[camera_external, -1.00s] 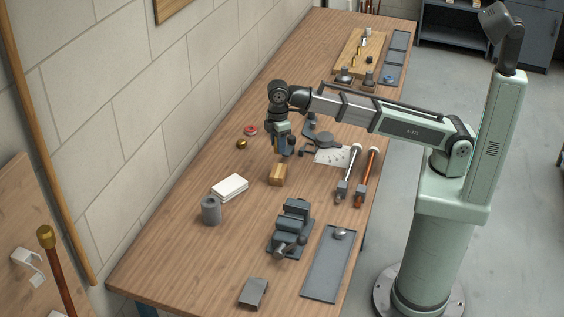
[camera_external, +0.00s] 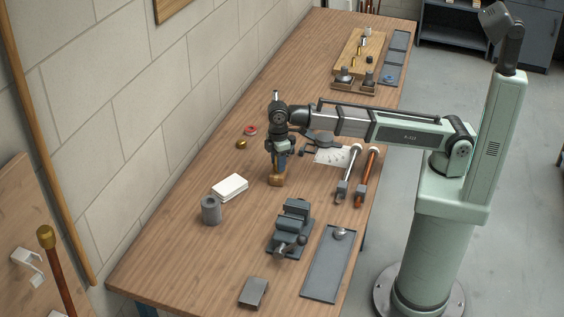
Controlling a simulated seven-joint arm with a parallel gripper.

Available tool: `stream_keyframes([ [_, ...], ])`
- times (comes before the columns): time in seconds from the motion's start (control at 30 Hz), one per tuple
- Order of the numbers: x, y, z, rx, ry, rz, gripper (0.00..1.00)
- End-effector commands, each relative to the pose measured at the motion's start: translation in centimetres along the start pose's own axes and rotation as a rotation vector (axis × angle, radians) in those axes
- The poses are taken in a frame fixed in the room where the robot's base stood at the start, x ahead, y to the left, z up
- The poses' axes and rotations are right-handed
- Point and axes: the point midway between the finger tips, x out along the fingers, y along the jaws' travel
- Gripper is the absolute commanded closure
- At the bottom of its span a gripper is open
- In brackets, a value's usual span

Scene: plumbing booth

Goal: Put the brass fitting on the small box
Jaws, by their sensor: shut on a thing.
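The small box (camera_external: 277,181) is a tan-brown block on the wooden table, right of the white boxes. My gripper (camera_external: 278,171) points straight down at it, with the fingers low over its upper part, and is shut on it. The fingers hide the top of the box. A small brass-coloured piece (camera_external: 241,144), which looks like the brass fitting, lies on the table up and left of my gripper, close to the wall side. It is apart from the box and too small to see in detail.
A red ring (camera_external: 250,130) lies near the brass piece. White boxes (camera_external: 230,186) and a grey cylinder (camera_external: 211,210) stand at left. A vise (camera_external: 291,229) is in front. Pipe tools (camera_external: 367,178) and a white sheet (camera_external: 330,156) lie at right. The table's far middle is clear.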

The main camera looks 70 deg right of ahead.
Motion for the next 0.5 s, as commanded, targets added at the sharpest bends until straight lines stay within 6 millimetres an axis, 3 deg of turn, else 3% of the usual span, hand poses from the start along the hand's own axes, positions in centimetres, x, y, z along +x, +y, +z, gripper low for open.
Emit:
stream_keyframes([
  [0.17, 0.30, 0.00, 0.01, 0.000, 0.000, 0.000, 0.99],
  [0.2, 0.26, 0.00, 0.00, 0.000, 0.000, 0.000, 0.59],
  [0.43, 0.24, 0.00, 0.00, 0.000, 0.000, 0.000, 0.38],
  [0.5, 0.24, 0.00, 0.00, 0.000, 0.000, 0.000, 0.38],
])
